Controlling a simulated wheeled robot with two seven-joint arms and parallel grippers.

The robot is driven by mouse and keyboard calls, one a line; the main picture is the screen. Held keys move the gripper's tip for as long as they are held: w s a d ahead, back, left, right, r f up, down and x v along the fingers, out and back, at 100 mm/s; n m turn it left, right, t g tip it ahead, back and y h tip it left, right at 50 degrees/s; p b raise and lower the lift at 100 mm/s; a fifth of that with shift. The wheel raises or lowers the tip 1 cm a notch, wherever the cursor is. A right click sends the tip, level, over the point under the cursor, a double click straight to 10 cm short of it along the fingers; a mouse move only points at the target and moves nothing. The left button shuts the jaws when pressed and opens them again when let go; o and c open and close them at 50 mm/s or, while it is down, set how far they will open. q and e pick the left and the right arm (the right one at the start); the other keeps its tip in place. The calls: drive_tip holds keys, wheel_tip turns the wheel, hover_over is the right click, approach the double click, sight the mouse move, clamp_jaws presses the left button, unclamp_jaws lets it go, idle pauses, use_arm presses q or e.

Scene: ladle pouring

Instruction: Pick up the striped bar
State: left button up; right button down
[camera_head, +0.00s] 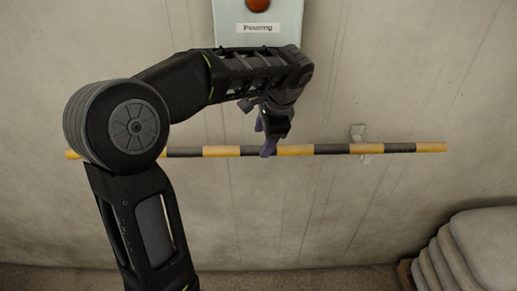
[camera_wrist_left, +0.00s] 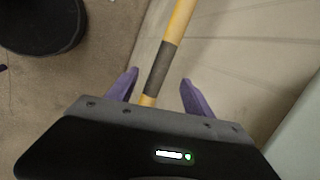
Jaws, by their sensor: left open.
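The striped bar (camera_head: 334,149), banded yellow and dark grey, runs level across the wall in the head view. My left arm hides part of its left side. My left gripper (camera_head: 266,140) reaches the bar near its middle, with purple fingers. In the left wrist view the bar (camera_wrist_left: 162,68) passes between the two spread fingers of the left gripper (camera_wrist_left: 160,95). The fingers are open, with a gap visible on the right side; I cannot tell whether the left finger touches the bar. My right gripper is not in view.
A bracket (camera_head: 358,133) shows on the wall at the bar's right part. A pale box (camera_head: 258,32) with a red-orange button and a label reading "Pouring" is above my gripper. Stacked grey sacks (camera_head: 468,250) stand at the lower right. The wall below the bar is clear.

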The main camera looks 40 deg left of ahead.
sight(260, 147)
use_arm(q)
drive_tip(key=x, duration=0.4)
drive_tip(key=shift+f+p, duration=0.3)
drive_tip(key=shift+f, duration=0.1)
clamp_jaws()
idle(0.6)
drive_tip(key=shift+r, duration=0.1)
idle(0.7)
